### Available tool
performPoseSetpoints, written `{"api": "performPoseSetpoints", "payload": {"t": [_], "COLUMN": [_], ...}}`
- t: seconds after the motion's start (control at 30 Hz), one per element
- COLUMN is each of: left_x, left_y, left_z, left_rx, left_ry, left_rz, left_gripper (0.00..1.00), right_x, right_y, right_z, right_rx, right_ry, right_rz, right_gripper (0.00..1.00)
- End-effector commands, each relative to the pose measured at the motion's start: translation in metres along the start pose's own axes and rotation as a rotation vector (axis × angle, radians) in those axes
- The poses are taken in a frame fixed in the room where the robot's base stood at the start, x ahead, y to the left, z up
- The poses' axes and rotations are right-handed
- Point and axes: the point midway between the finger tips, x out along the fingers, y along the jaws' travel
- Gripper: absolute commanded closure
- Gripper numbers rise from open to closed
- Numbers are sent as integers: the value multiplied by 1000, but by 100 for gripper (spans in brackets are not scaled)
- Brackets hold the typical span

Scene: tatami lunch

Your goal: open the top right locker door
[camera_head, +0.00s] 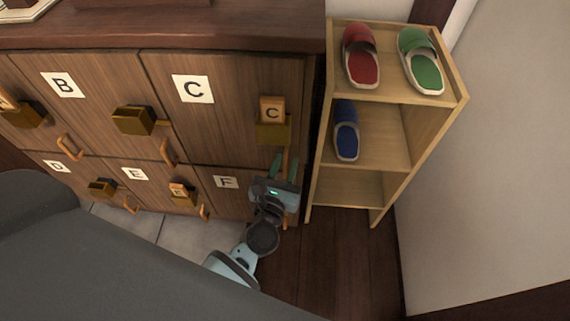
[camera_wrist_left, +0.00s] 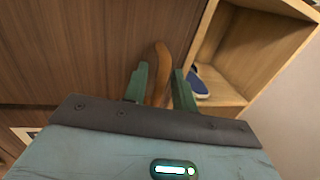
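The top right locker door (camera_head: 225,115) is brown wood with a white "C" label (camera_head: 193,89) and looks shut. A brass holder (camera_head: 273,131) with a wooden "C" tag (camera_head: 272,108) sits at its right side. Below it is the door's curved wooden handle (camera_head: 285,160), which also shows in the left wrist view (camera_wrist_left: 161,62). My left gripper (camera_head: 285,167) is at this handle, with its green fingers apart on either side. In the left wrist view the handle stands between the fingertips (camera_wrist_left: 160,84), with gaps visible beside it. My right gripper is not in view.
Locker doors B (camera_head: 90,95), E (camera_head: 150,180) and F (camera_head: 222,200) adjoin door C. A light wooden shelf (camera_head: 390,95) stands close to the right, holding red (camera_head: 360,56), green (camera_head: 421,62) and blue (camera_head: 346,130) slippers. Dark floor (camera_head: 335,265) is clear in front of it.

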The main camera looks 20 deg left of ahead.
Motion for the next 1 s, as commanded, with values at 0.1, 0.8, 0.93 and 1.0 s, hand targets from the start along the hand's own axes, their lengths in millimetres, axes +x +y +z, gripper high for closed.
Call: {"api": "performPoseSetpoints", "payload": {"t": [0.1, 0.8, 0.93, 1.0], "left_x": [0, 0, -3, -5], "left_y": [0, 0, 1, 2], "left_z": [0, 0, -1, -1], "left_rx": [0, 1, 1, 2], "left_ry": [1, 1, 1, 2], "left_rz": [0, -2, -7, -13], "left_gripper": [73, 100, 100, 100], "right_x": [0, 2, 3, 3], "right_y": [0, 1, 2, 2], "right_z": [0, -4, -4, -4], "right_rx": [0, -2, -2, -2], "right_ry": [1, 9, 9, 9], "right_rz": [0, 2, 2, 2], "right_gripper": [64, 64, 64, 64]}}
